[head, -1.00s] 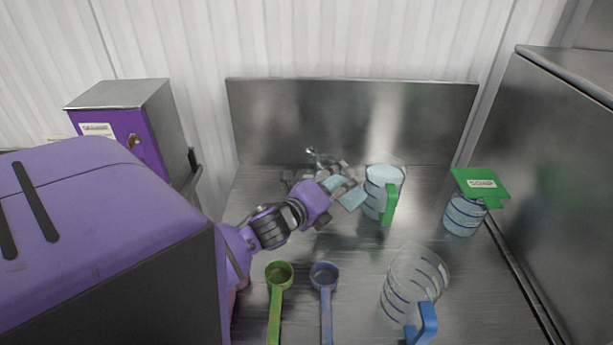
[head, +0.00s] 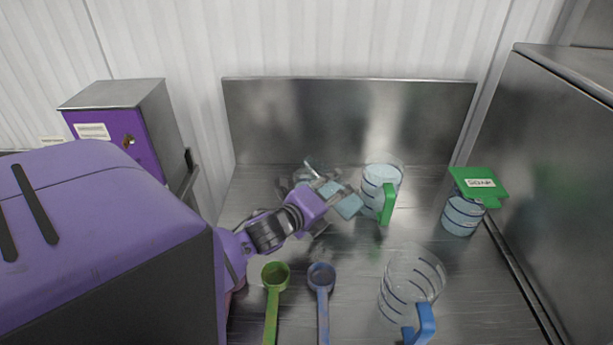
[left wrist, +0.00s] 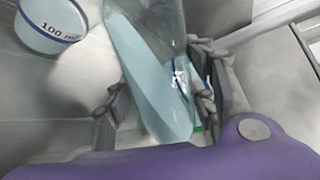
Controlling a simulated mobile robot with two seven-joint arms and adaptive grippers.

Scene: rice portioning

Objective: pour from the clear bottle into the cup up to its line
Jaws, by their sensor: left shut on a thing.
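My left gripper (head: 322,190) is shut on a clear bottle (head: 348,206) holding pale blue contents. The bottle is tilted, and it fills the middle of the left wrist view (left wrist: 150,75) between the fingers. A cup marked "100 ml" (left wrist: 52,28) shows at the upper left of the left wrist view, apart from the bottle's visible part. In the head view I cannot make this cup out clearly near the gripper. The bottle's mouth is not clear, and I see no stream. My right gripper is not in view.
A green-handled measuring jug (head: 382,188) with pale blue contents stands close right of the bottle. An empty blue-handled jug (head: 410,280), a green scoop (head: 275,275), a blue scoop (head: 321,278) and a green-lidded soap container (head: 462,214) stand around. A steel wall (head: 545,190) bounds the right.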

